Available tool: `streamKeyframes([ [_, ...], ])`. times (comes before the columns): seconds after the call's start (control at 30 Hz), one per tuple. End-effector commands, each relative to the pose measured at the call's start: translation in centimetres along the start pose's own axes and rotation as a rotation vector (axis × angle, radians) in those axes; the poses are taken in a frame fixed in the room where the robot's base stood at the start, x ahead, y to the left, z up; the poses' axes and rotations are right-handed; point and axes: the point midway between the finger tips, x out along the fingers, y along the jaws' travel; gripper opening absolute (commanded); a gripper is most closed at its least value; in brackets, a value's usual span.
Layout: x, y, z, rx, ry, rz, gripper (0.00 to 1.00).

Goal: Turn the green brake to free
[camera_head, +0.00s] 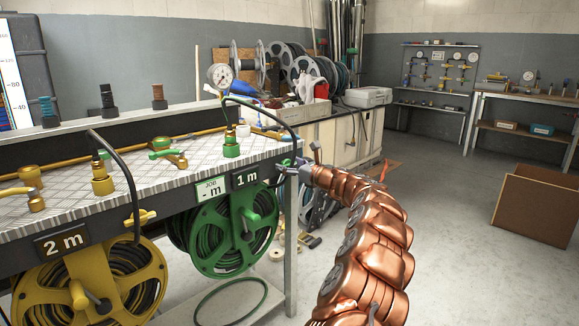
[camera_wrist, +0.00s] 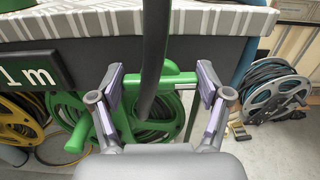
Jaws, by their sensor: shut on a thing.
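The green brake (camera_wrist: 144,79) is a short bar under the bench edge, lying roughly level in the wrist view. My gripper (camera_wrist: 160,83) is shut on it, with one finger at each end of the bar. A dark hose (camera_wrist: 155,45) hangs across the middle of the brake. The green reel (camera_head: 213,240) holds dark hose and hangs below the bench beside the 1 m plate (camera_head: 246,178). In the head view my gripper (camera_head: 289,169) is at the bench's right corner, and the brake is hard to make out there.
The yellow reel (camera_head: 92,283) hangs at the left, with a yellow brake (camera_head: 141,218) above it. A bench leg (camera_head: 291,245) stands close by my gripper. A grey reel (camera_wrist: 277,95) stands to the right. The floor on the right is open up to a brown box (camera_head: 534,205).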

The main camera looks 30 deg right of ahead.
Motion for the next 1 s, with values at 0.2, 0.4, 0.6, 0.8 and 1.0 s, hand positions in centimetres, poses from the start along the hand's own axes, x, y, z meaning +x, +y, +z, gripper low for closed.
streamKeyframes([
  [0.2, 0.03, 0.1, -0.01, -0.111, -0.002, 0.001, 0.42],
  [0.4, 0.05, 0.22, -0.11, -0.28, -0.002, 0.001, 0.42],
  [0.6, 0.07, 0.33, -0.22, -0.47, -0.003, 0.002, 0.42],
  [0.8, 0.01, 0.31, -0.34, -0.661, -0.002, 0.0, 0.42],
  [1.0, 0.02, 0.35, -0.5, -0.852, -0.001, 0.0, 0.42],
])
